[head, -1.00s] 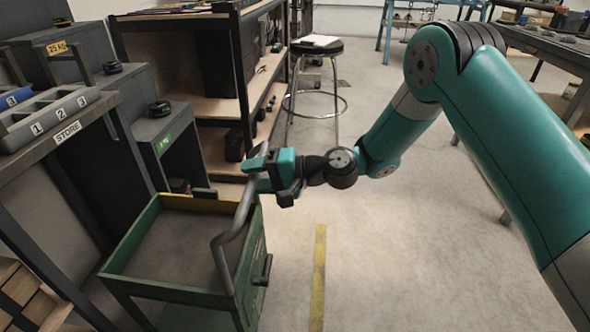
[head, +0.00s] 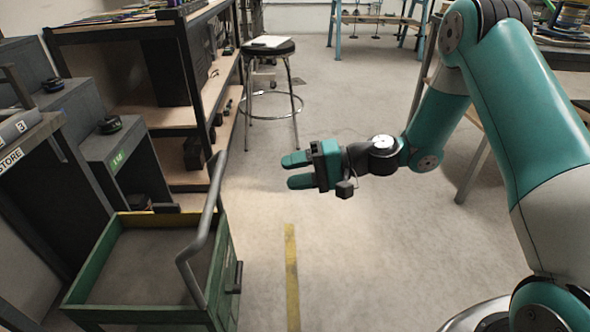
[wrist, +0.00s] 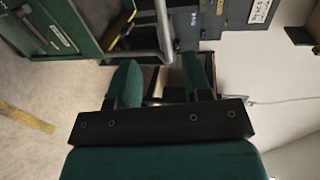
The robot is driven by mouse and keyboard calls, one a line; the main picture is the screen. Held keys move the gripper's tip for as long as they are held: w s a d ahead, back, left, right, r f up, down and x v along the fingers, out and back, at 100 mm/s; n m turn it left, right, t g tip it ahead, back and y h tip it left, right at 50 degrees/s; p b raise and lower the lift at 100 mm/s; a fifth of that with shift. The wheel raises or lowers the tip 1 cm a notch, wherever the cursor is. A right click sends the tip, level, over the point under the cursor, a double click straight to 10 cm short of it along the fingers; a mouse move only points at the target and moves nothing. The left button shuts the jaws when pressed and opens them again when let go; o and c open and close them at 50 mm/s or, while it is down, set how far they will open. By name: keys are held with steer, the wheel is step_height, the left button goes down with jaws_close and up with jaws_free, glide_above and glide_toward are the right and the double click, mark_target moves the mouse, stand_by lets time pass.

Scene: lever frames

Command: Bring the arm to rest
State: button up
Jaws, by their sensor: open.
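My gripper (head: 292,171) is open and empty in the head view, with its two teal fingers pointing left. It is in the air to the right of the green cart's grey handle (head: 206,235), with a clear gap between them. In the wrist view the fingers of my gripper (wrist: 160,82) are spread apart. The cart's handle (wrist: 164,30) shows beyond them, not between the closed tips. The green cart (head: 226,270) stands at the lower left of the head view, and its tray looks empty.
A round black stool (head: 268,46) with papers stands at the back. A shelf unit (head: 190,75) and dark stepped blocks (head: 60,100) are on the left. A bench (head: 565,55) stands at right. The floor around the yellow line (head: 291,270) is clear.

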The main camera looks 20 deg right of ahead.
stand_by(0.4)
steer(key=s+a+r+n+g+h, duration=0.45)
steer(key=s+r+n, duration=0.2)
steer(key=s, duration=0.25)
steer(key=s+d+r+n+h, duration=0.2)
steer(key=s+d+r+h, duration=0.1)
steer(key=s, duration=0.5)
steer(key=s+d+r+n+h, duration=0.1)
steer(key=s+d+r+h, duration=0.2)
steer(key=s, duration=0.5)
step_height(320, 180, up, 24)
steer(key=p, duration=2.4)
steer(key=shift+a+t+h, duration=0.3)
steer(key=shift+t+h, duration=0.05)
steer(key=shift+t, duration=0.1)
steer(key=shift+w, duration=0.1)
